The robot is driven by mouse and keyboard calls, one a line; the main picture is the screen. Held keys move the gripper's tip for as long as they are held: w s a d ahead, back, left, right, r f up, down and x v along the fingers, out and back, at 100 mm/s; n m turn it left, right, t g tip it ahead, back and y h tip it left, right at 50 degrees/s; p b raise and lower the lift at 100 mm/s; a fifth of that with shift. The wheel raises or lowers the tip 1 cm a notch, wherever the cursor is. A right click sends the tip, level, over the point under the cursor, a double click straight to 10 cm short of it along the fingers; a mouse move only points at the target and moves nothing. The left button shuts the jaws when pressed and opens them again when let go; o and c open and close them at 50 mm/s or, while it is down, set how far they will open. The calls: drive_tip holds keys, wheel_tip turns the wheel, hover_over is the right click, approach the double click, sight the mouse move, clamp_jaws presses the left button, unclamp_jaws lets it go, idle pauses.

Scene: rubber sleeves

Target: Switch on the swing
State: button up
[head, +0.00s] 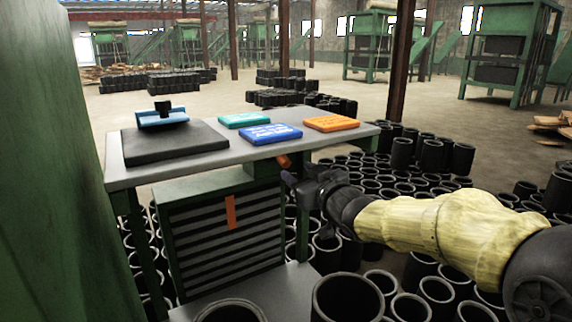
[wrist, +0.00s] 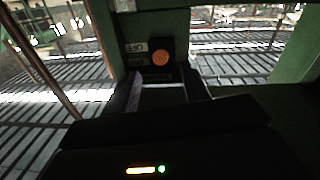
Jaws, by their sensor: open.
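An orange round knob (head: 284,161) sticks out below the front edge of the grey table. In the wrist view the orange knob (wrist: 160,58) sits on a dark plate, with small white labels beside it that I cannot read surely. My gripper (head: 293,181) is just below and right of the knob in the head view. In the wrist view my gripper (wrist: 165,88) is open and empty, its fingers on either side below the knob, which lies ahead of the gap. No contact is visible. I cannot tell which part is the swing.
The grey table (head: 220,153) carries a black mat (head: 175,145) with a blue fixture (head: 162,117), and teal (head: 243,119), blue (head: 270,133) and orange (head: 331,123) plates. A slatted green cabinet (head: 225,228) stands below. Black sleeves (head: 345,298) crowd the floor around my arm.

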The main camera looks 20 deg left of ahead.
sight(287, 164)
drive_tip(key=x, duration=0.7)
drive_tip(key=c, duration=1)
drive_tip(key=shift+p, duration=0.3)
